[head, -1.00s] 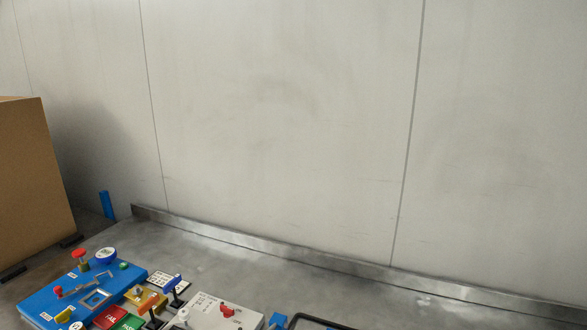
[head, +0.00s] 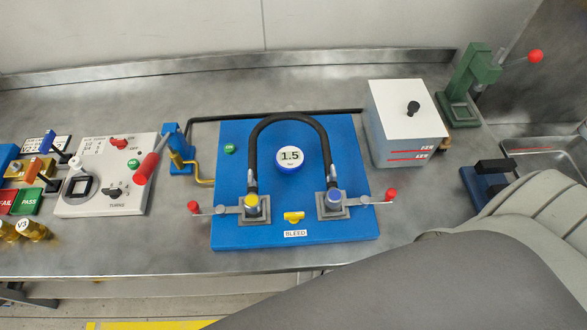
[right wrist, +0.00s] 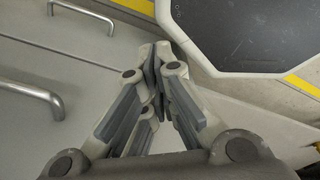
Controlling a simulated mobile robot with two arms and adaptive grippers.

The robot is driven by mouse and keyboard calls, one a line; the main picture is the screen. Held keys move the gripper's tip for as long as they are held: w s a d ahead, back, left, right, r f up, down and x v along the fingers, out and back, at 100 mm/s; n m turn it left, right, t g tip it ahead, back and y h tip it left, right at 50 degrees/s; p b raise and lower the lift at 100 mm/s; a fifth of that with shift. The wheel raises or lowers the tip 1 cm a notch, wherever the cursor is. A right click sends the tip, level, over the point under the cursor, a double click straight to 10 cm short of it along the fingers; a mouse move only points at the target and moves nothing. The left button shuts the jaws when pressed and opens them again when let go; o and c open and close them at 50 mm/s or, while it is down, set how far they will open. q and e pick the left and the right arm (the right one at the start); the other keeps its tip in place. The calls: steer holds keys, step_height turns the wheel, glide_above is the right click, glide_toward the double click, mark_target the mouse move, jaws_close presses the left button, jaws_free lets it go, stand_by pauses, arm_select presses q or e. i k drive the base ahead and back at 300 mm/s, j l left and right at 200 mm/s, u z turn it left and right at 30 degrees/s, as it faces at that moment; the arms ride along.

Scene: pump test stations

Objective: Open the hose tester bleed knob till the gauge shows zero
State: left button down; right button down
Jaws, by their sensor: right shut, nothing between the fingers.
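The hose tester is a blue panel (head: 240,155) lying on the metal bench in the middle of the head view. Its round gauge (head: 290,155) reads 1.5. The yellow bleed knob (head: 293,217) sits near the front edge, above the BLEED label (head: 295,234). A black hose (head: 289,119) arches between two clamped fittings, one yellow-topped (head: 251,200) and one blue-topped (head: 335,197). My right gripper (right wrist: 158,58) is shut and empty in the right wrist view, over the floor beside drawer fronts, away from the tester. My left gripper is not in view.
Red-tipped clamp levers (head: 192,207) stick out on both sides of the tester. A white box (head: 400,120) and green press (head: 472,80) stand right. A white turns panel (head: 105,175) lies left. My grey arm covers the lower right. Drawer handles (right wrist: 32,95) show below.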

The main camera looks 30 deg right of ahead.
mark_target(294, 218)
steer(key=k+z, duration=0.1)
steer(key=z, duration=0.65)
